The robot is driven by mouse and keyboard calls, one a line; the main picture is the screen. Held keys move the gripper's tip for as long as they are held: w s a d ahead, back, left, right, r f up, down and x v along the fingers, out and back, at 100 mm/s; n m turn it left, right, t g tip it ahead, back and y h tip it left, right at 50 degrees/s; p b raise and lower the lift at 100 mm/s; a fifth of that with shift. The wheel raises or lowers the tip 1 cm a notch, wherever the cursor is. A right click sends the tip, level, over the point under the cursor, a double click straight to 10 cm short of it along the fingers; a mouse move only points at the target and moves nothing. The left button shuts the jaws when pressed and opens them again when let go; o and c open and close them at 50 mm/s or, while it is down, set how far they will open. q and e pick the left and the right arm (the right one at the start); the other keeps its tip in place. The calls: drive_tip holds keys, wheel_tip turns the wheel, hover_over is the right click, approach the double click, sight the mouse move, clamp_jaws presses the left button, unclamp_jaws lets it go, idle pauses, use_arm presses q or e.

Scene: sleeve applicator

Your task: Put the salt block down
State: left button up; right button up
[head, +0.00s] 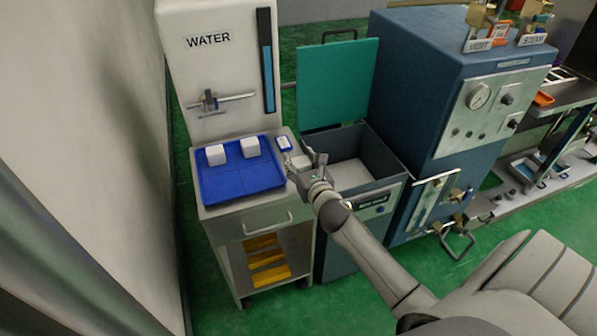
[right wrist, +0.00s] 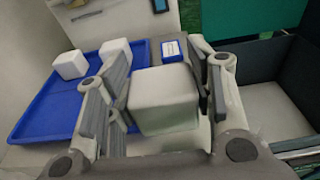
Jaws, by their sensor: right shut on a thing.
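My right gripper (head: 306,170) is shut on a white salt block (right wrist: 164,100), with a finger on each side of it. In the head view this block (head: 298,161) is partly hidden by the gripper, between the blue tray and the open bin. The blue tray (head: 212,191) lies on the white cart top and holds two more white blocks, one at the left (head: 215,154) and one at the right (head: 249,147). The tray (right wrist: 40,112) also shows at the left of the right wrist view. My left gripper is not in view.
A dark bin (head: 392,170) with its green lid (head: 338,80) raised stands right of the cart. A small blue-and-white labelled item (head: 284,143) lies beside the tray. The WATER panel (head: 208,70) rises behind, and a blue machine (head: 415,75) stands at the right. The tray's front half is clear.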

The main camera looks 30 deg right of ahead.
drive_tip(key=shift+w+d+f, duration=0.25)
drive_tip(key=shift+w+f, duration=0.4)
drive_tip(key=shift+f, duration=1.7)
drive_tip(key=shift+f+b, duration=0.2)
drive_tip(key=shift+b, duration=0.2)
drive_tip(key=o, duration=1.2)
drive_tip(key=shift+r+p, duration=0.2)
drive_tip(key=shift+p, duration=0.1)
drive_tip(key=v, duration=1.2)
drive_tip(key=shift+b, duration=0.3)
drive_tip(key=shift+f, duration=0.1)
